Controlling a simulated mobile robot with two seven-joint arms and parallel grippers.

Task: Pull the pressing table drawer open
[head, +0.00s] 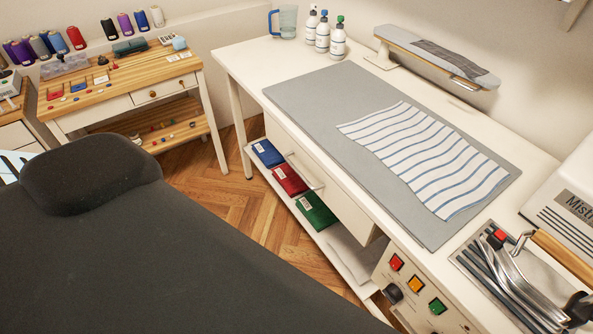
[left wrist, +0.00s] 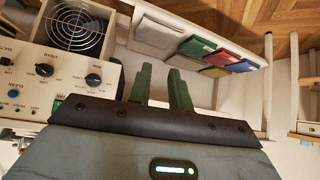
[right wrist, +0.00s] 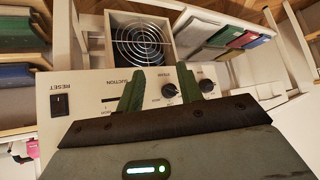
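The pressing table (head: 240,60) is white, with a grey pad on top. Its white drawer front (head: 345,208) faces the floor side, below the tabletop and above a lower shelf. A curved metal handle (head: 318,187) is on the drawer front. I see no clear gap at the top of the drawer. Neither gripper shows in the head view. In the left wrist view my left gripper (left wrist: 160,84) has its green fingers apart, with nothing between them. In the right wrist view my right gripper (right wrist: 161,86) also has its fingers apart and empty. I see neither touching the handle.
Blue, red and green folded cloths (head: 289,180) lie on the lower shelf. A control panel (head: 413,288) with coloured buttons is right of the drawer; knobs and a fan (right wrist: 143,42) show near my right gripper. A striped cloth (head: 425,155) lies on the pad. Wooden floor (head: 235,205) is open beside the table.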

